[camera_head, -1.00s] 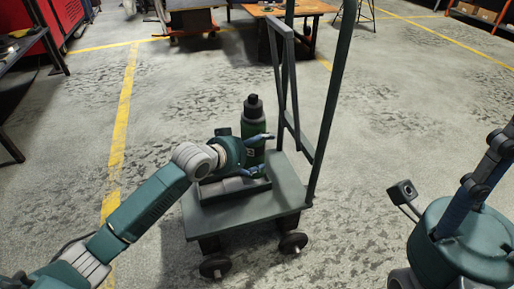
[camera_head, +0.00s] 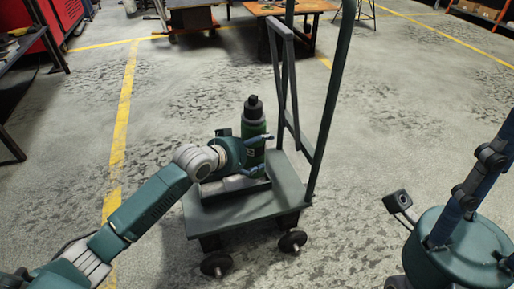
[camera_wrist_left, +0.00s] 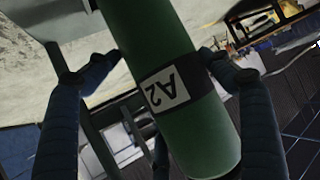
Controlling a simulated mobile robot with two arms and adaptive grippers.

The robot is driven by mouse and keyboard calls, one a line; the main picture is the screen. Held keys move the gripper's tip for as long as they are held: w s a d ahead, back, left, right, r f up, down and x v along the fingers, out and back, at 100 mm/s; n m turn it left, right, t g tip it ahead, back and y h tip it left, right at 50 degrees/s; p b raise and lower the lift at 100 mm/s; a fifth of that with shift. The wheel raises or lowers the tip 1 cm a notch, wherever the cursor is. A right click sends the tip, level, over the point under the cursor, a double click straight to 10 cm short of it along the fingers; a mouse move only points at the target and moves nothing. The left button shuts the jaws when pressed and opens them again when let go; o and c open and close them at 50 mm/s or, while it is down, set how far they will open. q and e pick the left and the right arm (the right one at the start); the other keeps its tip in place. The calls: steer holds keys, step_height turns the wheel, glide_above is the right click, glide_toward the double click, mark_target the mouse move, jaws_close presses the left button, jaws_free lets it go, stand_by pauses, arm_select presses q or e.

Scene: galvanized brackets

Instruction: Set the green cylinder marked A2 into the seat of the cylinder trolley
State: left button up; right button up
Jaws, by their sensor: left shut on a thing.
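The green cylinder A2 (camera_head: 253,125) has a dark neck and cap and stands about upright at the far side of the trolley platform. Its lower end is hidden behind my gripper in the head view. My left gripper (camera_head: 266,153) is shut on its body. In the left wrist view the fingers (camera_wrist_left: 160,57) lie on both sides of the cylinder (camera_wrist_left: 190,135), beside its A2 label. The green cylinder trolley (camera_head: 250,210) has an upright handle frame and a grey cradle-like part (camera_head: 228,188), partly covered by my arm. I cannot tell whether the cylinder touches the platform. My right gripper (camera_head: 470,195) is at the right edge, partly cut off.
The trolley's tall handle frame (camera_head: 325,125) rises just right of the cylinder. Open concrete floor lies around the trolley, with a yellow line (camera_head: 122,125) to its left. A dark bench (camera_head: 15,48) and red cabinet (camera_head: 70,12) stand at left; an orange-topped table (camera_head: 290,8) stands behind.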

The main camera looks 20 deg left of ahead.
mark_target(257, 161)
arm_select(q)
steer(key=shift+w+f, duration=0.15)
steer(key=shift+f, duration=0.8)
steer(key=shift+f+b, duration=0.35)
steer(key=shift+f, duration=0.85)
steer(key=o, duration=2)
steer(key=shift+s+f, duration=0.3)
steer(key=shift+f, duration=0.3)
steer(key=v, duration=1.2)
steer(key=shift+w+r, duration=0.2)
steer(key=shift+r, duration=0.2)
